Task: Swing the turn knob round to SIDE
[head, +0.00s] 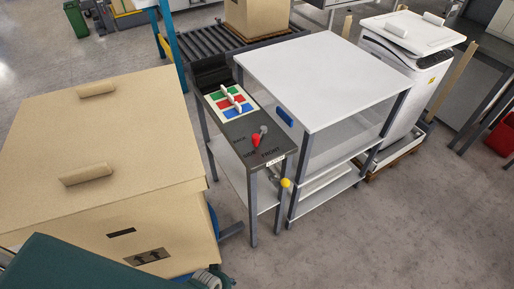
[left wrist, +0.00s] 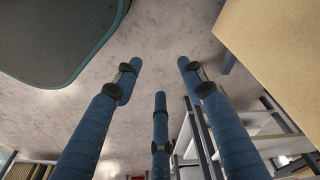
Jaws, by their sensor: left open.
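The turn knob (head: 257,139) stands on the front part of a narrow dark stand (head: 236,132) in the head view. It has a red end and a grey end, with small lettering around it. One word seems to read FRONT; the others are too small to be sure of, and I cannot tell which the knob points to. My left gripper (left wrist: 160,80) shows three blue fingers spread apart and empty in the left wrist view, over the floor, away from the knob. The knob is not seen there. My right gripper is in neither view.
A large cardboard box (head: 104,130) stands left of the stand. A white-topped table (head: 325,75) adjoins it on the right. A panel of coloured squares (head: 227,100) lies behind the knob, and a yellow ball (head: 285,183) sticks out at the front. Floor (head: 350,245) is clear at front right.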

